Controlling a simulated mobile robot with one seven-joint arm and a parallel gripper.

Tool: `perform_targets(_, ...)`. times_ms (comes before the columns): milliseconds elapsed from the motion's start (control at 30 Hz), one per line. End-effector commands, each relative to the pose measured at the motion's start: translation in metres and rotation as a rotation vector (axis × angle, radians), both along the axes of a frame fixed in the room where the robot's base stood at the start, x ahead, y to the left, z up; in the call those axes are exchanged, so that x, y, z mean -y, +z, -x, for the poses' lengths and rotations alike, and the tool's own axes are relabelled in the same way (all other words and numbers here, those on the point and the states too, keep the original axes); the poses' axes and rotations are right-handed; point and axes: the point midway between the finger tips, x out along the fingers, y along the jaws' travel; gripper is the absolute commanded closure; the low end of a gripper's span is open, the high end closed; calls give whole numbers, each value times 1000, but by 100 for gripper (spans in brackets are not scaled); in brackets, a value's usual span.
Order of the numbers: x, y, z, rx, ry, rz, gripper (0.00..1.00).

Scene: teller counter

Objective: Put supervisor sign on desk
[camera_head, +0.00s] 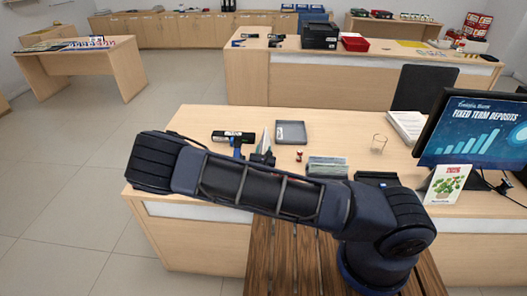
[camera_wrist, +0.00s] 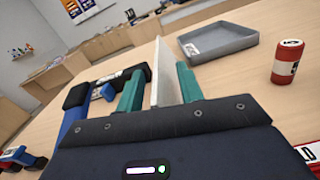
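A thin white upright panel, which looks like the sign, stands between the fingers of my gripper (camera_wrist: 163,82) in the wrist view. The panel (camera_wrist: 163,72) is seen nearly edge-on, so no lettering shows. The teal fingers lie on either side of it. A narrow gap seems to show at the left finger, and I cannot tell whether both fingers touch it. In the head view the sign (camera_head: 266,139) shows as a narrow white and greenish shape just beyond my gripper (camera_head: 262,158). The desk (camera_head: 190,122) is pale wood. The sign's base is hidden.
A grey tray (camera_head: 291,132) lies behind the sign. A red and white cylinder (camera_wrist: 288,62) stands to its right. A black and blue device (camera_head: 233,137) is close on the left. A monitor (camera_head: 478,130) and small plant card (camera_head: 447,184) stand right. Clear desk lies right of the tray.

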Motion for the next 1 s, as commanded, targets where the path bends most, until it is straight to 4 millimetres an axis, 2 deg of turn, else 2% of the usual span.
perform_targets(300, 0, 3, 3, -1, 1, 0, 63)
perform_targets(467, -1, 2, 23, -1, 3, 1, 63)
perform_targets(633, -1, 2, 53, -1, 3, 0, 63)
perform_targets(800, -1, 34, 50, 0, 0, -3, 63)
perform_targets(1000, 0, 60, 50, 0, 0, -1, 63)
